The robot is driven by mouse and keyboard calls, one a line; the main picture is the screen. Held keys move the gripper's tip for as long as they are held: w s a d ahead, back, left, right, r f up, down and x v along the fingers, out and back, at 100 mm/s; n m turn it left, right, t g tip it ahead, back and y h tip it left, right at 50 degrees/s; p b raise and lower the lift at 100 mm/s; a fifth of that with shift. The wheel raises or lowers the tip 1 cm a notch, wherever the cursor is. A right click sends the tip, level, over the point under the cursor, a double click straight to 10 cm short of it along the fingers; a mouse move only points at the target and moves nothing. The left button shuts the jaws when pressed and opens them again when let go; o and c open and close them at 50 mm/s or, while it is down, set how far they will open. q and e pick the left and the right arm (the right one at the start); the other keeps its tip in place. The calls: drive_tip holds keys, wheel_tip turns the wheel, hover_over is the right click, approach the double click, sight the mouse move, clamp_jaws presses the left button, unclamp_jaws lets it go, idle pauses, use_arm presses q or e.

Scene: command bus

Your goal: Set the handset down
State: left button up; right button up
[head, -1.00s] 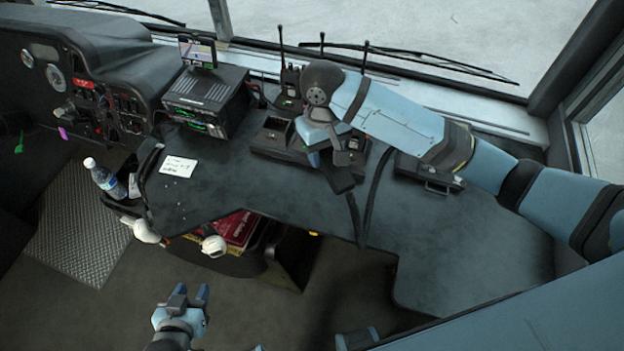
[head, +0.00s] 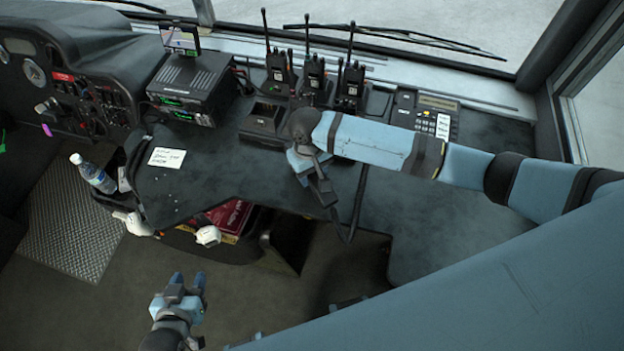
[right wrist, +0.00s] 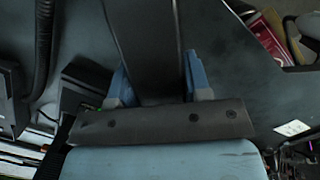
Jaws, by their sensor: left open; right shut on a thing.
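The dark handset (head: 323,191) is in my right gripper (head: 312,168), held over the front part of the dark desk (head: 255,180). A black cord hangs from it over the desk's front edge. In the right wrist view the handset (right wrist: 147,50) runs between the two blue fingers (right wrist: 155,80), which are shut on it. I cannot tell whether its lower end touches the desk. The desk phone base (head: 428,115), with a keypad, small display and white labels, stands at the back right. My left gripper (head: 183,290) is open and empty, low in front of the desk.
Several handheld radios (head: 314,80) with tall antennas stand in chargers behind my right gripper. A radio unit (head: 190,85), a white note (head: 167,158) and a water bottle (head: 93,174) are to the left. Bare desk lies left of the handset.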

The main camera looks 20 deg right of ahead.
drive_tip(key=shift+f, duration=2.1)
drive_tip(key=shift+f, duration=0.1)
drive_tip(key=o, duration=1)
drive_tip(key=r, duration=0.4)
drive_tip(key=w+r, duration=0.1)
drive_tip(key=r, duration=0.7)
drive_tip(key=shift+w+a, duration=0.2)
drive_tip(key=shift+w, duration=0.15)
